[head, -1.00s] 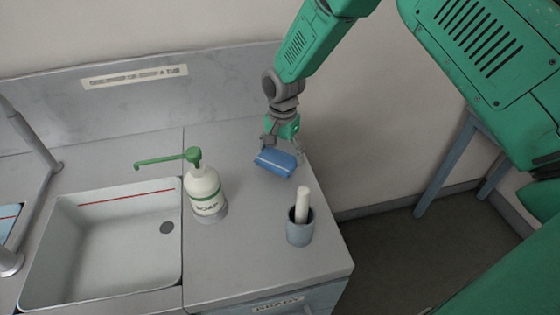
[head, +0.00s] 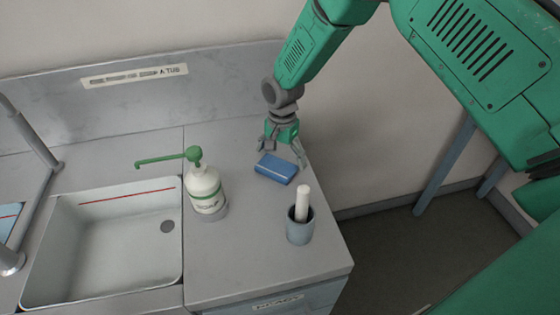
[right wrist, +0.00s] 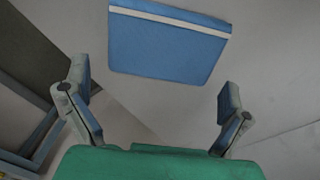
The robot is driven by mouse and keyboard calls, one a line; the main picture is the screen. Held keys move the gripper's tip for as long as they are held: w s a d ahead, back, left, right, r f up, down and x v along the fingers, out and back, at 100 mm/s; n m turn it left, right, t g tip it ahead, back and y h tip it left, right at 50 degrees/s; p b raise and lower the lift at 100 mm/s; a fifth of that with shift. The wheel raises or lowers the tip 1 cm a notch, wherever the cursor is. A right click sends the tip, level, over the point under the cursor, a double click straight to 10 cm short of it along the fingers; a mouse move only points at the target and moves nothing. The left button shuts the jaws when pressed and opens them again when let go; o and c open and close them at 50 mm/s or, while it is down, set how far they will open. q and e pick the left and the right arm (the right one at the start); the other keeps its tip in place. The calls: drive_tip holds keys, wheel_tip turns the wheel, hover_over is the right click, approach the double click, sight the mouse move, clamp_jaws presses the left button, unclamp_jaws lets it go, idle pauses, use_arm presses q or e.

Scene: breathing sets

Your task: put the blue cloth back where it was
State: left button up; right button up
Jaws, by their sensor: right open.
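The blue cloth (head: 276,169), folded with a pale stripe, lies on the grey counter (head: 240,255) behind the mortar and to the right of the soap bottle. My right gripper (head: 281,152) is open just behind the cloth, toward the wall. In the right wrist view the cloth (right wrist: 168,45) lies ahead of the fingertips, and the space between the open fingers (right wrist: 158,103) is empty. My left gripper is in no view.
A soap bottle (head: 205,190) with a green spout stands between the cloth and the sink (head: 110,280). A blue-grey mortar (head: 299,229) with a white pestle (head: 302,203) stands near the counter's right edge. The front of the counter is clear.

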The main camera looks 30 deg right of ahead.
sight(281, 161)
wheel_tip(281, 161, up, 10)
drive_tip(key=shift+b, duration=0.45)
drive_tip(key=shift+r, duration=0.1)
